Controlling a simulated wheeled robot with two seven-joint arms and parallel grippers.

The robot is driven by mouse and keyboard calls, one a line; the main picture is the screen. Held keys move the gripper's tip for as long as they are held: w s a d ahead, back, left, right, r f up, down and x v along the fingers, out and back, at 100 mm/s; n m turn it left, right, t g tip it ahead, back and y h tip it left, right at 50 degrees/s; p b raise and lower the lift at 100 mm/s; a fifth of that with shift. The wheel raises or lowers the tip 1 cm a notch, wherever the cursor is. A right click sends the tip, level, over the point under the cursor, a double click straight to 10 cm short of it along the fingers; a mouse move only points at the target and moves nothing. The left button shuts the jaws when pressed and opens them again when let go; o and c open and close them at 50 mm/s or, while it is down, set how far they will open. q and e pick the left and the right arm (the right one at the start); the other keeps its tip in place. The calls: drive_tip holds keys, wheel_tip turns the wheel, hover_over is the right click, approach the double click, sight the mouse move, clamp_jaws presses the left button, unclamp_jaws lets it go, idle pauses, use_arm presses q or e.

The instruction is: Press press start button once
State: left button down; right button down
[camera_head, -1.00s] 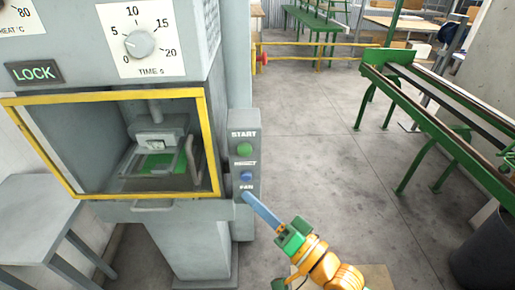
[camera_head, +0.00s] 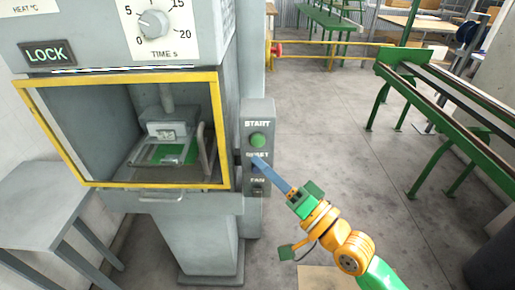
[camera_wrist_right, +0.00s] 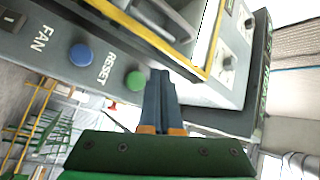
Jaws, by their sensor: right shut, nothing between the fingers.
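The green START button (camera_head: 258,140) is on the grey control panel (camera_head: 258,110) at the right side of the press; it also shows in the wrist view (camera_wrist_right: 135,81). My right gripper (camera_head: 256,162) is shut and empty, its blue fingers pointing up at the panel. In the head view, its tips overlap the RESET button area just below the green button. In the wrist view the blue RESET button (camera_wrist_right: 80,55) is clear, and the fingers (camera_wrist_right: 160,78) are just right of the green button. I cannot tell whether they touch the panel. My left gripper is out of view.
The press (camera_head: 195,215) has a yellow-framed opening (camera_head: 222,130), a LOCK sign (camera_head: 48,54) and a time dial (camera_head: 154,23). The FAN switch (camera_head: 258,190) is low on the panel. A grey table (camera_head: 40,200) stands left; green rails (camera_head: 440,95) stand right. Open floor lies between.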

sight(257, 140)
drive_tip(key=shift+w+b, duration=0.8)
drive_tip(key=shift+w, duration=0.95)
drive_tip(key=shift+w, duration=0.1)
idle(0.6)
drive_tip(key=shift+w+b, duration=0.3)
drive_tip(key=shift+w, duration=0.05)
